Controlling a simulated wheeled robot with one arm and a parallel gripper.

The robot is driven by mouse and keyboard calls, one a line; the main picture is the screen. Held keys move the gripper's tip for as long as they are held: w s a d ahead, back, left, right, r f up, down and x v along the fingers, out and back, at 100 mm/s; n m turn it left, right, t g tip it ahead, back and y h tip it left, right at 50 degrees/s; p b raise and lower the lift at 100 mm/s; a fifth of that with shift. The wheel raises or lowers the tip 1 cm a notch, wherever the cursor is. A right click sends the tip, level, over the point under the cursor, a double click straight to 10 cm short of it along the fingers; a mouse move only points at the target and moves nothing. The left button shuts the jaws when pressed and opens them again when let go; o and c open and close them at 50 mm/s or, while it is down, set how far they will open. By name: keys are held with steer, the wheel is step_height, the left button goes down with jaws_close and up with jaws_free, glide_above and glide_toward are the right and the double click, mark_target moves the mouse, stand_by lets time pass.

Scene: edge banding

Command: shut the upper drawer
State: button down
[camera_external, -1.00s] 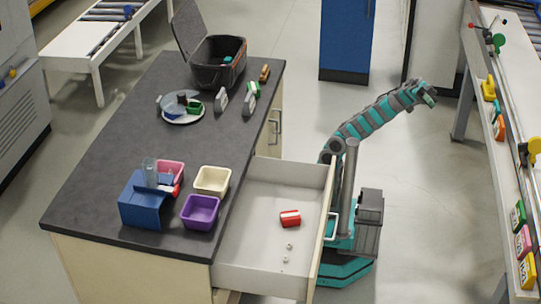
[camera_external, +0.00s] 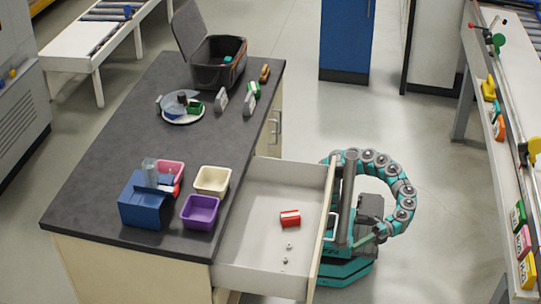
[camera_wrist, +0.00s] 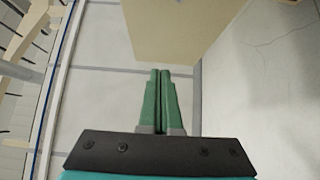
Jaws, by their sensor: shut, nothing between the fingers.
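The upper drawer (camera_external: 260,215) stands pulled out to the right from the dark-topped cabinet in the outside view. A red block (camera_external: 290,218) and a few tiny pieces lie inside it. The beige front panel of the drawer faces my base. My arm curls over to the right of the drawer front and bends down and back toward it. My gripper (camera_wrist: 160,100) has its two green fingers together with nothing between them in the wrist view. In the outside view the fingertips are too small and partly hidden to place exactly, low beside my column.
The dark worktop (camera_external: 110,150) holds a purple bin (camera_external: 201,212), a cream bin (camera_external: 212,181), a blue holder (camera_external: 145,200), a plate and an open black case (camera_external: 218,64). A long white bench (camera_external: 505,160) stands at the right. Floor between is clear.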

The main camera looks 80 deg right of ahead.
steer(key=w+d+x, duration=0.2)
steer(key=x, duration=1)
steer(key=shift+w, duration=0.1)
steer(key=w+b, duration=0.2)
steer(key=w, duration=1.5)
steer(key=shift+w, duration=0.3)
